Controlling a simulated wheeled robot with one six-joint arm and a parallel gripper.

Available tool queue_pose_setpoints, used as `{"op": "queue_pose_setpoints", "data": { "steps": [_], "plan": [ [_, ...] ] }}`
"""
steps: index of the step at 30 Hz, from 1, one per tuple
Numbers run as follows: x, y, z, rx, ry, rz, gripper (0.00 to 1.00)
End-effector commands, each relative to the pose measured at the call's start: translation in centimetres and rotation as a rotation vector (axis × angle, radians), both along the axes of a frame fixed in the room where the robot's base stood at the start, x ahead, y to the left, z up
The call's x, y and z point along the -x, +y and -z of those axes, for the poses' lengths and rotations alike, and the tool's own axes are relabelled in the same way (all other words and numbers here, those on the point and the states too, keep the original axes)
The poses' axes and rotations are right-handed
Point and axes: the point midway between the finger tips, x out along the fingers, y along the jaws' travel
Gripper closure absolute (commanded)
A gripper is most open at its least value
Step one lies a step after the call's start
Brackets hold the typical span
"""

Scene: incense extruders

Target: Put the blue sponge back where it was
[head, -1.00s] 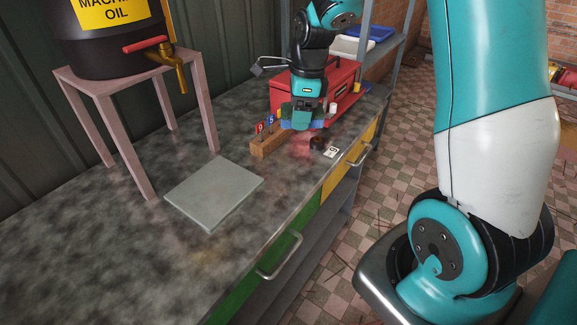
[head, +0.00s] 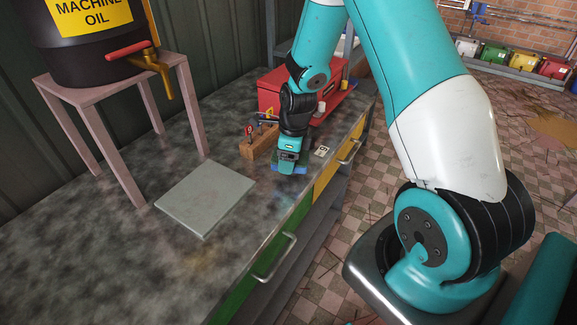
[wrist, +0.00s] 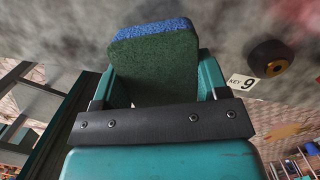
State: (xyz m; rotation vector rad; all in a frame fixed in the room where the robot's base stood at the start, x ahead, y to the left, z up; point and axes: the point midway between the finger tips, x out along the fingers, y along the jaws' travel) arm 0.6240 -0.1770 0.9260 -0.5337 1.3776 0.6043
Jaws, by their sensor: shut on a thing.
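The sponge is blue on one side and dark green on the other. It shows in the wrist view (wrist: 155,62) and as a blue strip under my gripper in the head view (head: 289,168). My gripper (head: 290,160) is shut on the sponge, with a finger at each side of it. It is over the workbench (head: 130,250), close to the front edge, to the right of the grey slab (head: 207,195). I cannot tell whether the sponge touches the bench top.
A wooden block with numbered tags (head: 257,143) stands just behind my gripper, with a red toolbox (head: 280,90) farther back. A white numbered card (head: 321,151) and a black round piece with a brass centre (wrist: 270,57) lie nearby. An oil drum (head: 95,62) stands on a pink stand (head: 118,85).

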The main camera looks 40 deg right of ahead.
Motion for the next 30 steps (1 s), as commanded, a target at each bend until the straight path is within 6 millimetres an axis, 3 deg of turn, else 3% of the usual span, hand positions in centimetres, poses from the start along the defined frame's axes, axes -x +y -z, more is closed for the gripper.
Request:
{"op": "queue_pose_setpoints", "data": {
  "steps": [7, 19, 20, 23, 30],
  "plan": [
    [0.1, 0.0, 3.3, -0.001, 0.002, -0.001, 0.58],
    [0.0, 0.0, 4.1, 0.000, 0.000, -0.001, 0.58],
    [0.0, 0.0, 4.1, 0.000, 0.000, -0.001, 0.30],
    [0.0, 0.0, 4.0, 0.000, 0.000, -0.001, 0.07],
    [0.0, 0.0, 4.0, 0.000, 0.000, -0.001, 0.07]
  ]
}}
